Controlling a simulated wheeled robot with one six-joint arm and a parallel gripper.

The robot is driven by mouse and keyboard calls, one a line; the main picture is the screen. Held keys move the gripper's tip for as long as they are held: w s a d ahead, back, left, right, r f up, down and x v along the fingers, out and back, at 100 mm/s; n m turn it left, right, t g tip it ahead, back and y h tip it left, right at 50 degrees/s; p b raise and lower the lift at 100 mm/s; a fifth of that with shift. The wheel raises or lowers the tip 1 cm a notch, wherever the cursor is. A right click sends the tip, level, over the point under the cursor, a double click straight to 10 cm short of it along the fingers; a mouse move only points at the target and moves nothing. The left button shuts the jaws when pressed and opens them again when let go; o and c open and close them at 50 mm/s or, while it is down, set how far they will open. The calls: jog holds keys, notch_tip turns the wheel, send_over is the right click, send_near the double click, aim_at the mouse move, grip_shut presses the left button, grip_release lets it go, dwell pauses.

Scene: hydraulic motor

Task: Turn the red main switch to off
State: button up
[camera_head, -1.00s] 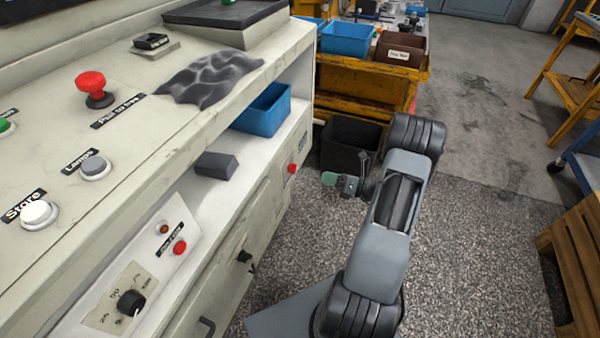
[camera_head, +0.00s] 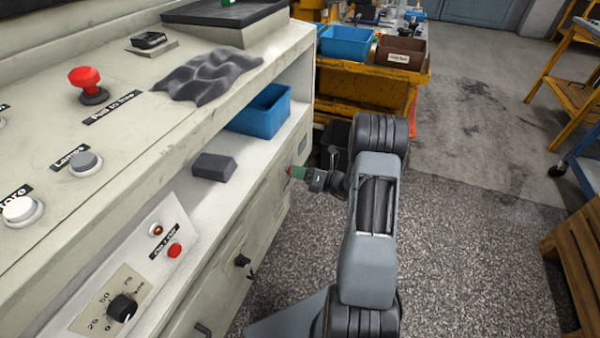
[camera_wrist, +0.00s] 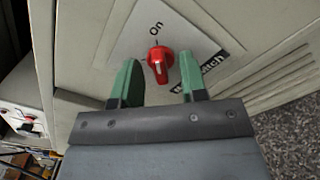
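The red main switch (camera_wrist: 160,64) is a red rotary knob on a light plate (camera_wrist: 190,30) on the cabinet front. In the wrist view the word "on" shows above it, and part of a label shows to its right. The knob's white mark runs roughly up and down the picture. My gripper (camera_wrist: 157,80) is open, with its green fingers on either side of the knob and a gap on each side. In the head view my gripper (camera_head: 297,172) is at the cabinet's right front, and a bit of red shows at its tip.
A red mushroom button (camera_head: 87,82) stands on the console top. A small red button (camera_head: 174,250) and a black dial (camera_head: 121,308) are on the lower panel. A blue bin (camera_head: 262,110) sits on the shelf. Speckled floor (camera_head: 470,260) lies open right of my arm.

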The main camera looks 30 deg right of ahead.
jog(key=shift+c, duration=0.2)
grip_shut()
jog(key=shift+n, duration=0.4)
jog(key=shift+s+a+n+b, duration=0.1)
jog(key=shift+n+b, duration=2)
jog(key=shift+n, duration=2.15)
jog(key=shift+s+a+n+b, duration=0.1)
jog(key=shift+n+b, duration=2)
jog(key=shift+n, duration=2.45)
